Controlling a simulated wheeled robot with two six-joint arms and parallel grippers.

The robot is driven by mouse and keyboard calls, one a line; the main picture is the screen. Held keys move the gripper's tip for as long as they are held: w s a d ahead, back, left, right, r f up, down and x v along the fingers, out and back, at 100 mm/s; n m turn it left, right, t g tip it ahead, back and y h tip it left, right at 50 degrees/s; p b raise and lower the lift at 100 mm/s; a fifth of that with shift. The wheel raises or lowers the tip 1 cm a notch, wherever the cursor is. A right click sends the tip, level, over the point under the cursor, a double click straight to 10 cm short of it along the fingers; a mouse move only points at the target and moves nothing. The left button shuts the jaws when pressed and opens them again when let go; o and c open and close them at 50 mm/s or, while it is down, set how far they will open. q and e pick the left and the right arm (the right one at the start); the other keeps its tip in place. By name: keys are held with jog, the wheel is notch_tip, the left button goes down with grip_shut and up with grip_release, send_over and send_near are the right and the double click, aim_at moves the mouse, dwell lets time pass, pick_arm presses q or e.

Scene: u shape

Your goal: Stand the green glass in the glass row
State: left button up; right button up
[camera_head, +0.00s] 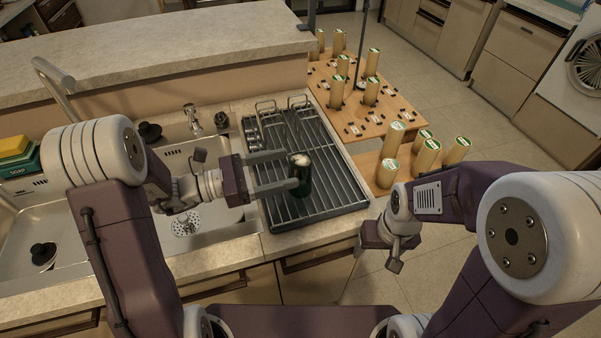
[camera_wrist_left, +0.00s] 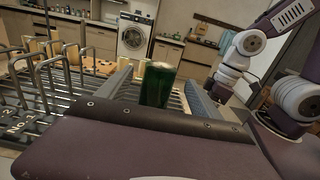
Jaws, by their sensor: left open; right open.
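The green glass (camera_head: 301,180) stands upright on the dark wire drying rack (camera_head: 330,205). My left gripper (camera_head: 278,172) is open, with one finger on either side of the glass. In the left wrist view the green glass (camera_wrist_left: 157,85) stands between the two open fingers (camera_wrist_left: 160,88); I cannot tell if either finger touches it. My right gripper (camera_head: 390,258) hangs in front of the counter, away from the glass, and its fingers are hard to make out. I cannot tell for certain which part of the rack is the glass row.
Wire prongs (camera_head: 280,112) rise at the back of the rack, and more show in the left wrist view (camera_wrist_left: 45,75). A sink with a tap (camera_head: 192,120) is to the left. A wooden table (camera_head: 345,110) with several tan cylinders is behind right. A raised ledge (camera_head: 150,45) runs behind.

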aim_at(300, 160)
pick_arm(q)
jog(key=x, duration=0.4)
jog(key=shift+s+d+r, duration=0.1)
jog(key=shift+r, duration=0.05)
jog(key=shift+w+d, duration=0.3)
jog(key=shift+d, duration=0.05)
jog(key=shift+a, duration=0.1)
jog(key=c, duration=0.8)
grip_shut()
jog(key=shift+r, duration=0.4)
jog(key=r, duration=0.2)
jog(key=r+p, duration=0.1)
jog(key=r, duration=0.1)
jog(key=shift+s+d, duration=0.4)
jog(key=s+d+r+p, duration=0.1)
jog(key=s+d+r, duration=0.5)
jog(key=s+d, duration=0.1)
jog(key=shift+s, duration=0.5)
